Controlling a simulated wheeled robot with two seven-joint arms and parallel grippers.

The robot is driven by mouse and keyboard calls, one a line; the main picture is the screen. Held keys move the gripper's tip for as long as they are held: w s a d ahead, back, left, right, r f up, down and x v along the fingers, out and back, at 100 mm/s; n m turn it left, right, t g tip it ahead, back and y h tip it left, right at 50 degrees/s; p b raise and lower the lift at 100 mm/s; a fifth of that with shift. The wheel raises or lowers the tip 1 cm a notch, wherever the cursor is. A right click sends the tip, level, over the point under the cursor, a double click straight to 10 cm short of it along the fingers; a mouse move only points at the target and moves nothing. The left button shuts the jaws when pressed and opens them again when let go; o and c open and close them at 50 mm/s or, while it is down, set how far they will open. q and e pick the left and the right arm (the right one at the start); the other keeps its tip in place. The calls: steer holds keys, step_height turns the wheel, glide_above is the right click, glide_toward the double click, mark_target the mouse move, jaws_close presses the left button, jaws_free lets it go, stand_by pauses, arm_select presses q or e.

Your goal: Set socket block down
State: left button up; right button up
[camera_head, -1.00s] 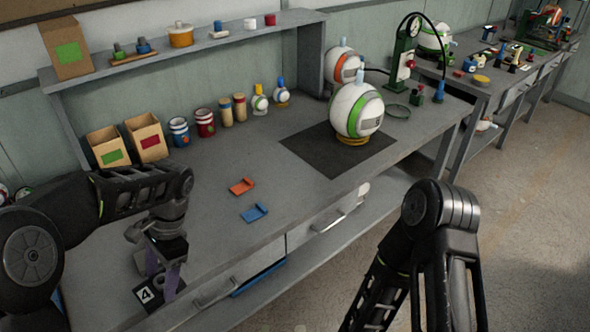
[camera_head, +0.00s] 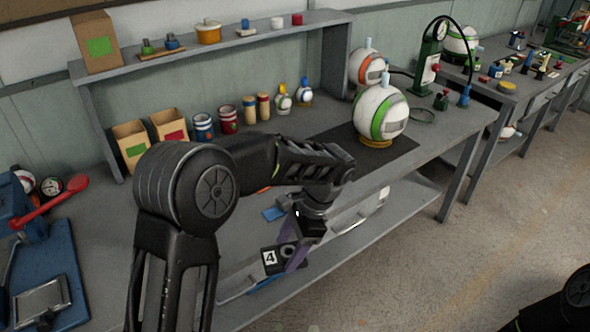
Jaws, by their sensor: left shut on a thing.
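The socket block (camera_head: 268,262) is a small dark block with a white label marked 4. My left gripper (camera_head: 290,254) is shut on it, with purple-grey fingers pointing down at its sides. My left arm crosses the middle of the view and hides part of the bench top. My right gripper is out of view; only a dark part of my right arm shows at the lower right.
The grey bench (camera_head: 330,118) holds a white-green ball (camera_head: 381,112) on a dark mat (camera_head: 400,146). Open boxes (camera_head: 131,146) and cans (camera_head: 203,128) line the back. A blue fixture (camera_head: 60,262) stands at left.

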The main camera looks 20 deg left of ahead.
arm_select(q)
steer(key=w+a+m+t, duration=0.1)
steer(key=w+a+m, duration=0.1)
steer(key=a+m, duration=0.2)
steer(key=w+a+r+m+t, duration=0.1)
steer(key=a+m, duration=0.4)
steer(key=a, duration=0.5)
steer(key=w+a+r+m+t+b, duration=0.1)
steer(key=w+a+m+t, duration=0.2)
steer(key=w+a+m, duration=0.2)
steer(key=a, duration=0.3)
steer(key=shift+w+r, duration=0.2)
steer(key=shift+w, duration=0.05)
steer(key=shift+a, duration=0.1)
steer(key=shift+f, duration=3.15)
steer(key=shift+f, duration=0.1)
steer(key=shift+f, duration=1.75)
